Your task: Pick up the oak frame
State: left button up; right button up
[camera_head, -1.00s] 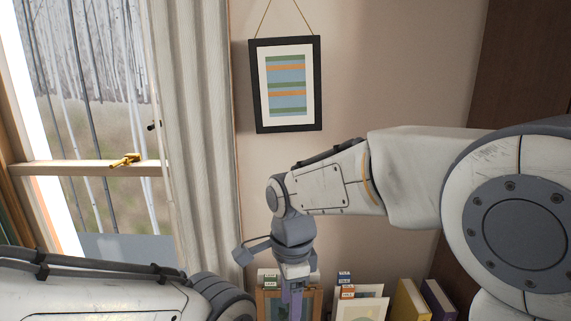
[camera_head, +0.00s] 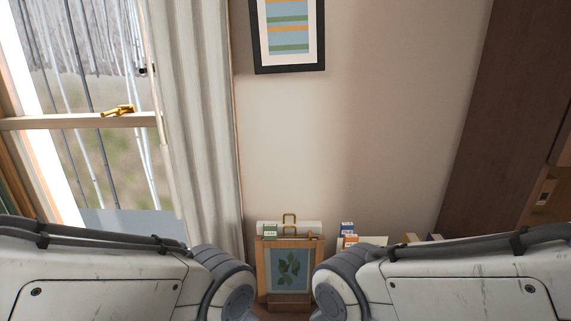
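The oak frame (camera_head: 261,266) stands low against the wall at the bottom centre, between my two arms. It is a wooden frame around a blue picture with dark green leaves. A white item with a brass loop handle and a small green-and-white box show just above its top edge. Its lower right part is close to my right arm's outline. Both my arms come in along the bottom, left and right of the frame, but neither gripper shows, so I cannot see whether they touch or hold anything.
A black-framed striped picture (camera_head: 288,40) hangs on the wall above. A pale curtain (camera_head: 195,120) and a window with a brass latch (camera_head: 118,111) are at left. Small boxes and book tops (camera_head: 347,236) show behind my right arm. A dark wood cabinet (camera_head: 510,110) stands at right.

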aim_at(283, 266)
jog(key=z, duration=0.05)
jog(key=k, duration=1.1)
jog(key=u, duration=1.05)
jog(key=i, duration=1.55)
jog(key=z, duration=0.55)
